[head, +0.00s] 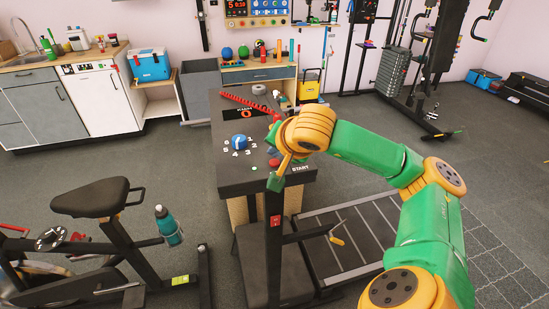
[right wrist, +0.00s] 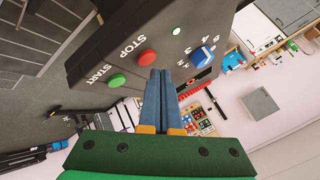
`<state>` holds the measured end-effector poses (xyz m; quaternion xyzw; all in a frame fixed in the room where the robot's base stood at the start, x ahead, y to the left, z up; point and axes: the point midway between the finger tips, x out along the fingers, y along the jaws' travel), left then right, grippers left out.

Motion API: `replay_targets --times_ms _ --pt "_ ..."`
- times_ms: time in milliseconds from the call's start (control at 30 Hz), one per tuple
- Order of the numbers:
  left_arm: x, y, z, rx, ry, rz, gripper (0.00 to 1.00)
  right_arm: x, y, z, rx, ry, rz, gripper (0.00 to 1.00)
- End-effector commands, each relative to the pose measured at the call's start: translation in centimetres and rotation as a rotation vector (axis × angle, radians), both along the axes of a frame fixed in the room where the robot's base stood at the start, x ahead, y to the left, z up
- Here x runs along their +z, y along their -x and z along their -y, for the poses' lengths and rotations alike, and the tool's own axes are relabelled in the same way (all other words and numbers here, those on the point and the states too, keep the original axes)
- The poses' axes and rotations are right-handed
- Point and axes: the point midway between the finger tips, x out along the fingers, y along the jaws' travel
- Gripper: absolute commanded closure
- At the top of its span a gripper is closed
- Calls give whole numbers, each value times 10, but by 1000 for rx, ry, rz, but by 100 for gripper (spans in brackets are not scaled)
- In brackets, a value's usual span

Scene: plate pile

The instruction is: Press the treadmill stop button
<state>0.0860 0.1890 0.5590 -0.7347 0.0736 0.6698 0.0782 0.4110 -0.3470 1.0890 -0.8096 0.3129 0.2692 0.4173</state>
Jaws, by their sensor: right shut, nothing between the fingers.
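The treadmill console (head: 228,178) is a dark slanted panel. In the right wrist view its red STOP button (right wrist: 146,57) sits between the green START button (right wrist: 117,80) and a small lit green light (right wrist: 176,31). The red button also shows in the head view (head: 274,162), close to my wrist. My right gripper (right wrist: 165,72) is shut and empty, its blue-grey fingertips just right of the red button in the wrist view. I see no clear contact with the button. My left gripper is not in view.
A blue knob (right wrist: 202,53) ringed by numbers is on the console, also visible in the head view (head: 239,142). A red coiled cord (head: 247,103) lies at its back. An exercise bike (head: 97,197) stands left, and the treadmill belt (head: 352,240) lies right.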

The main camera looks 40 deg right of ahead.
Motion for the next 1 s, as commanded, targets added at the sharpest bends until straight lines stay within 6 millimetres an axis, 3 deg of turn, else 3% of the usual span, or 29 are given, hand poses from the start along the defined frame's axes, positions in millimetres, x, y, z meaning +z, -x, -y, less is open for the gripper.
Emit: replay_targets --times_ms 267,700,1000 --pt "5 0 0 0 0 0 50 5 0 0 0 0 0 100" --pt "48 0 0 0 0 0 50 50 0 0 0 0 0 100" --pt "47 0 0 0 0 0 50 49 0 0 0 0 0 100"
